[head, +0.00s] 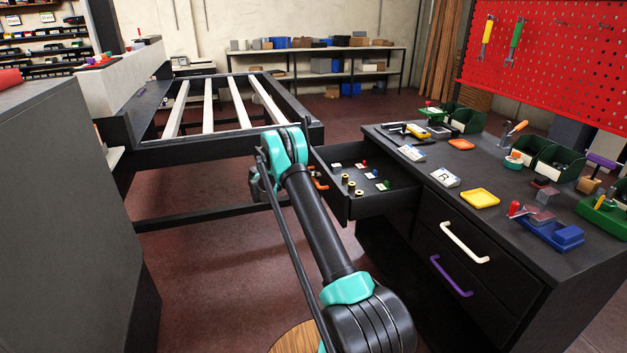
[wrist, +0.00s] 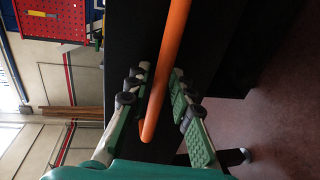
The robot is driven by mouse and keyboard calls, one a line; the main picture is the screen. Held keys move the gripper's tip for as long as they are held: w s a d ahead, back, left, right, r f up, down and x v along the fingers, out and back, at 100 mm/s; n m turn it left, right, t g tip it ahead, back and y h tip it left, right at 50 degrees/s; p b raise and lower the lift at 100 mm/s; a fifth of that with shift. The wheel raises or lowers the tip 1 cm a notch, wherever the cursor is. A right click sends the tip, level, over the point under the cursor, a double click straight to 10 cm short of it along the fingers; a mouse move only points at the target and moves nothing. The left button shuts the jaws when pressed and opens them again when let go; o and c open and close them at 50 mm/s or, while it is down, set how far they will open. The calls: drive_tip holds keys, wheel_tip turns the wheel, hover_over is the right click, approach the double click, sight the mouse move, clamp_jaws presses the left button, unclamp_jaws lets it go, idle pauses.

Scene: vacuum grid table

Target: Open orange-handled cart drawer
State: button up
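The drawer (head: 378,203) with the orange handle (head: 318,180) is pulled well out from the left side of the black cart (head: 550,262). Small items lie inside it. My gripper (head: 262,180) is at the handle, mostly hidden behind my arm in the head view. In the wrist view, the orange handle (wrist: 170,62) runs between the two fingers of my gripper (wrist: 162,82). The fingertips lie close against both sides of the bar, and it looks gripped. The dark drawer front (wrist: 130,45) is behind it.
Lower drawers carry a white handle (head: 464,243) and a purple handle (head: 450,277). The cart top holds a yellow tray (head: 480,198), green bins (head: 557,160) and tools. A black frame table (head: 215,140) stands behind; a grey cabinet (head: 70,200) is at left. Floor between is clear.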

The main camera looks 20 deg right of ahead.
drive_tip(key=v, duration=1.2)
